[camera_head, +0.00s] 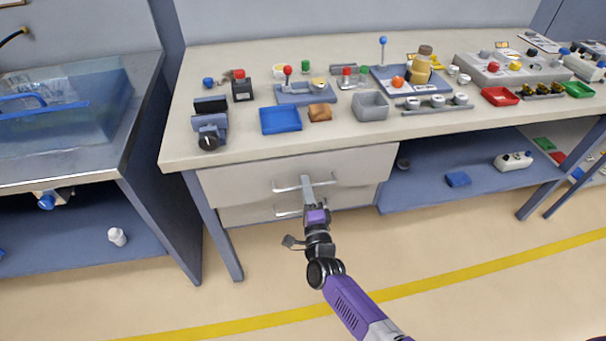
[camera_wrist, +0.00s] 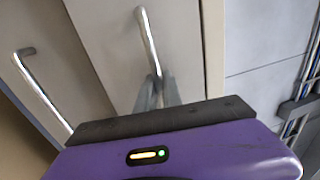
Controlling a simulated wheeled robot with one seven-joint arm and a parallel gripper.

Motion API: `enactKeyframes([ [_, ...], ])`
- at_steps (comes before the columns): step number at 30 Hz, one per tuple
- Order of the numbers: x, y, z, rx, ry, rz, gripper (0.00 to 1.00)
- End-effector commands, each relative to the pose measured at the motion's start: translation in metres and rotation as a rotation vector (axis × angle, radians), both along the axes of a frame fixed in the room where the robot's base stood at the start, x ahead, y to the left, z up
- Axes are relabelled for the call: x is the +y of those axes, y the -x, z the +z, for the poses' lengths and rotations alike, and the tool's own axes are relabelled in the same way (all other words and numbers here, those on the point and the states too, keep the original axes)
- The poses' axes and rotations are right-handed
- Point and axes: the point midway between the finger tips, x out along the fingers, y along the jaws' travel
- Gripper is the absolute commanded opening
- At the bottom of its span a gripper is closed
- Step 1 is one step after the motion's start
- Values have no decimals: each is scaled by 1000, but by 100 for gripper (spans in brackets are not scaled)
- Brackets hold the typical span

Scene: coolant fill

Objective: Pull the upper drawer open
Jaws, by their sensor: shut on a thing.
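The upper drawer (camera_head: 238,184) has a pale front under the worktop, with a metal bar handle (camera_head: 284,189). My gripper (camera_head: 307,181) is at the right part of this handle. In the wrist view, my gripper's two grey fingers (camera_wrist: 158,92) are closed around one end of the upper handle (camera_wrist: 146,35). Most of the bar shows clear of the fingers. The upper drawer front also shows in the wrist view (camera_wrist: 105,45).
The lower drawer (camera_head: 243,214), with its own handle (camera_head: 286,213), is just below; that handle also shows in the wrist view (camera_wrist: 42,92). The worktop (camera_head: 235,150) above holds several trays and parts. A blue shelf (camera_head: 420,190) is to the right. The floor before the drawers is free.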

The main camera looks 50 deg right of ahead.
Motion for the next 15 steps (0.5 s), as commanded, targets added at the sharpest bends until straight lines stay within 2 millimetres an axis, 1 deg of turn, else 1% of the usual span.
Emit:
enactKeyframes([
  [1,10,12,2,6,0,6,0],
  [6,35,50,1,6,0,5,0],
  [15,75,112,0,4,-2,2,0],
])
